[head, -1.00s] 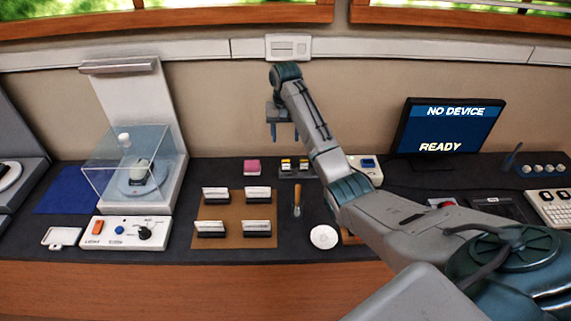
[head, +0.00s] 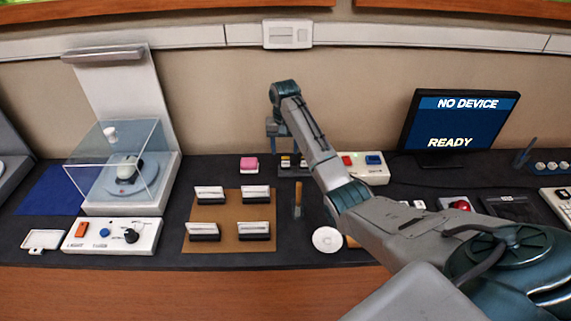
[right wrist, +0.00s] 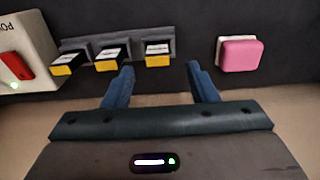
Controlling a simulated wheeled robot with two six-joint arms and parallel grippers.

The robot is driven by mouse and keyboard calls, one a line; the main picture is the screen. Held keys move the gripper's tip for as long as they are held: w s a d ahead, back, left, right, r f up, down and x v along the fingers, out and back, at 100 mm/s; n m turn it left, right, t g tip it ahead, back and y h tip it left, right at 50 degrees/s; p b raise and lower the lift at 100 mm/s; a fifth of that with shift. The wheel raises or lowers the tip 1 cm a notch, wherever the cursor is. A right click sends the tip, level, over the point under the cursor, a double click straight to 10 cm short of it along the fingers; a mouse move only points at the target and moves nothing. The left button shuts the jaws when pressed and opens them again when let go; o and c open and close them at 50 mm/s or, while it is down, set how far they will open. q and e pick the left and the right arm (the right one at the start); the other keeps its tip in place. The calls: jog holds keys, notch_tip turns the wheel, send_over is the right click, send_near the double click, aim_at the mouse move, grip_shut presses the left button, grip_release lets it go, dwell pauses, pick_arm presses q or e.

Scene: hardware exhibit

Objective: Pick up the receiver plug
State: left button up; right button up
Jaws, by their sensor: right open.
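A dark holder at the back middle of the bench (head: 293,173) carries small black plugs with yellow fronts and white labels. Three show in the right wrist view: a left plug (right wrist: 66,64), a middle plug (right wrist: 111,58) and a right plug (right wrist: 157,54). The labels are too small to read, so I cannot tell which is the receiver plug. My right gripper (head: 280,147) is open above the holder. In the right wrist view its fingertips (right wrist: 160,70) lie either side of the right plug, with nothing held. My left gripper is not in view.
A pink block (head: 249,163) sits left of the holder. A white box with red and blue buttons (head: 365,178) stands to its right. A brown mat (head: 228,221) with several card stands, a screwdriver-like tool (head: 297,198) and a white disc (head: 327,239) lie in front.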

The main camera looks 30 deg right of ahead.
aim_at(286, 158)
jog(key=f+p, duration=0.1)
jog(key=f, duration=0.3)
jog(key=shift+s+f+p, duration=0.2)
jog(key=shift+p, duration=0.2)
jog(key=shift+d+f, duration=0.1)
jog(key=shift+f, duration=0.45)
jog(key=c, duration=1)
jog(key=shift+c, duration=0.2)
